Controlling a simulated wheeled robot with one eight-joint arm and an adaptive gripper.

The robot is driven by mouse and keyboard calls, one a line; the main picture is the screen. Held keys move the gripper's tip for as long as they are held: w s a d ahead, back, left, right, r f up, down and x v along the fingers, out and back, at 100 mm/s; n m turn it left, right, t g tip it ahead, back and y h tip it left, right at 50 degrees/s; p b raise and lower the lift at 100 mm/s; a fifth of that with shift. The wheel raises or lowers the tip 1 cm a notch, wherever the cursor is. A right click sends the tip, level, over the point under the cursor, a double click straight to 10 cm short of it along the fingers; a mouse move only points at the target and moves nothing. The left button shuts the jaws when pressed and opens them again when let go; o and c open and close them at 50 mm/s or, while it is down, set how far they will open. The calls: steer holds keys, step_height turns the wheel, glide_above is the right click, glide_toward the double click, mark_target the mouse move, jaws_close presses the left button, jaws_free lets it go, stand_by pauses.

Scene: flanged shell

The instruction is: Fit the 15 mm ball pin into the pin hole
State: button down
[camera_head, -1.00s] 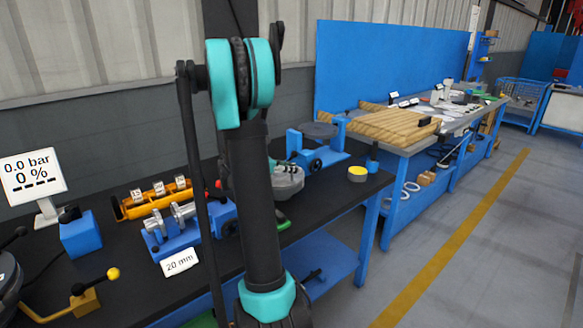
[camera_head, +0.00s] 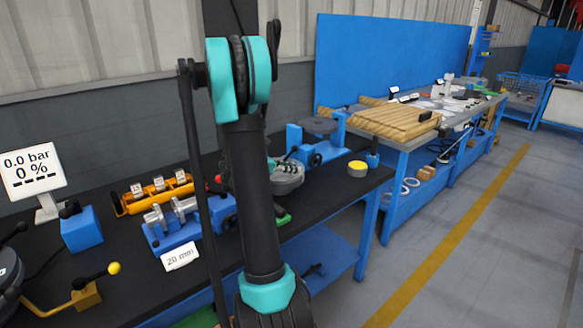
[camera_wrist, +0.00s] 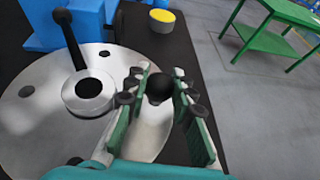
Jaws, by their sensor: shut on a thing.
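In the wrist view my gripper (camera_wrist: 160,98) has its green fingers on both sides of a dark round ball (camera_wrist: 158,88), which looks like the head of the ball pin. The pin's shank is hidden. The gripper is over the right edge of a grey metal disc (camera_wrist: 38,122), with a pale metal part visible between the fingers. The disc has several dark holes, one near the hub (camera_wrist: 104,53) and one at the left (camera_wrist: 25,91). Which is the pin hole I cannot tell.
A black-knobbed lever (camera_wrist: 75,40) rises from the disc's hub. A yellow-topped cylinder (camera_head: 357,168) stands near the bench edge. An orange rack (camera_head: 155,196), a blue fixture (camera_head: 316,152) and a "20 mm" card (camera_head: 180,257) are on the dark bench.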

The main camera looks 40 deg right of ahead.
steer(key=shift+f, duration=0.3)
steer(key=c, duration=1.2)
jaws_free()
steer(key=v, duration=1.2)
steer(key=shift+s, duration=0.15)
